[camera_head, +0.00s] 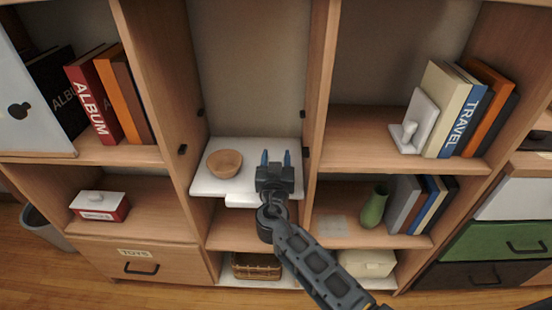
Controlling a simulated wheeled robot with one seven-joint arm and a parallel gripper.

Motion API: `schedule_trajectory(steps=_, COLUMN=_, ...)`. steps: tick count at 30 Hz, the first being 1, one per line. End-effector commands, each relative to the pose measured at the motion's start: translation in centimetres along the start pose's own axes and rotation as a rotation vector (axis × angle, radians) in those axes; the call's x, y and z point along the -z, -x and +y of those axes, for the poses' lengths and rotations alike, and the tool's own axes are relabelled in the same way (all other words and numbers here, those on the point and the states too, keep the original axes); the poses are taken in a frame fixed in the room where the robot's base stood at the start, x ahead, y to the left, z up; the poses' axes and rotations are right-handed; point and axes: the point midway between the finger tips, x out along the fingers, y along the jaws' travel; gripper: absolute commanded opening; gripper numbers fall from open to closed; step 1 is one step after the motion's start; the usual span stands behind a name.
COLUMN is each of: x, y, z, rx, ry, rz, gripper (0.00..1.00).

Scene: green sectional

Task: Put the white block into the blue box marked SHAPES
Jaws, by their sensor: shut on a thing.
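My gripper (276,157) is in front of the white shelf in the middle bay, its two blue fingertips apart and pointing toward the back. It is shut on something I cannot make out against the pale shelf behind. I cannot pick out a separate white block. No blue box marked SHAPES shows in this view. My arm comes in from the lower right and hides part of the bays below.
A wooden bowl (224,164) sits on the white shelf (208,187), left of my gripper. Upright wooden dividers (319,100) flank the bay. A white bookend (414,125), books and a green vase (373,206) stand to the right. A red-and-white box (100,206) stands lower left.

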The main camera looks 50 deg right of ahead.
Motion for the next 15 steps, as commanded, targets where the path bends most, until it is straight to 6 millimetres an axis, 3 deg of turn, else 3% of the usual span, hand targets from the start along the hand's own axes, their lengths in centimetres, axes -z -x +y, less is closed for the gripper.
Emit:
schedule_trajectory(steps=10, x=-0.5, y=0.05, z=-0.02, rx=0.0, ry=0.001, rz=0.001, gripper=0.21)
schedule_trajectory(steps=11, x=-0.4, y=0.06, z=-0.02, rx=0.0, ry=0.001, rz=0.001, gripper=0.53)
schedule_trajectory(steps=15, x=-0.35, y=0.06, z=-0.01, rx=0.0, ry=0.001, rz=0.0, gripper=0.67)
